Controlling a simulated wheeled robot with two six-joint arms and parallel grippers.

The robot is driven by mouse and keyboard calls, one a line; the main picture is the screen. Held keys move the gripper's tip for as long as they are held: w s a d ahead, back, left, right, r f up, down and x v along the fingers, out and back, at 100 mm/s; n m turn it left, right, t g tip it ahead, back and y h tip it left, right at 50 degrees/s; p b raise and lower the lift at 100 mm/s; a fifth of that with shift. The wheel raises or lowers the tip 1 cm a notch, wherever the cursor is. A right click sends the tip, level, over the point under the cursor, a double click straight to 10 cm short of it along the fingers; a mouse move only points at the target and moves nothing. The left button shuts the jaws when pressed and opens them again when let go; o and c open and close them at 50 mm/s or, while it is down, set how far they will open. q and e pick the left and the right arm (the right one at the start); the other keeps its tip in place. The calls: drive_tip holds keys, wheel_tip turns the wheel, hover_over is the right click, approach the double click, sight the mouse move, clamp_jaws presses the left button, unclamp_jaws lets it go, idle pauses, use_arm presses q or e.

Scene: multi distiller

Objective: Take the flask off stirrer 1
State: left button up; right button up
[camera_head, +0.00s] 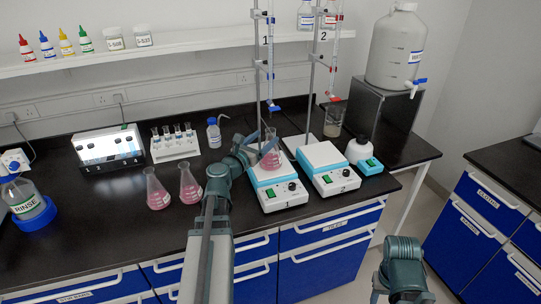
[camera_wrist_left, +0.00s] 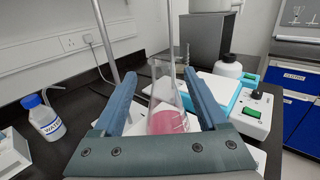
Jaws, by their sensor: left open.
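The conical flask (camera_head: 271,158) with pink liquid stands upright on the white plate of stirrer 1 (camera_head: 283,196), below the burette (camera_head: 270,65) of stand 1. My left gripper (camera_head: 263,138) is at the flask, reaching in from the left. In the left wrist view the gripper (camera_wrist_left: 161,76) is open, with one blue-grey finger on each side of the flask (camera_wrist_left: 168,122). The flask's lower body is between the fingers. Whether either finger touches the glass cannot be told. Part of my right arm shows at the bottom right of the head view; its fingertips are not visible.
Stirrer 2 (camera_head: 328,178) stands close on the right, with its own stand and burette. Two pink flasks (camera_head: 157,193) (camera_head: 190,188) stand on the bench to the left. A water bottle (camera_head: 214,134) stands behind.

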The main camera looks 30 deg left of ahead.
use_arm(q)
drive_tip(key=shift+w, duration=0.95)
drive_tip(key=shift+w, duration=0.1)
drive_tip(key=w, duration=0.5)
drive_tip(key=shift+d+f, duration=0.1)
drive_tip(key=shift+d, duration=0.15)
drive_tip(key=shift+c, duration=0.3)
clamp_jaws()
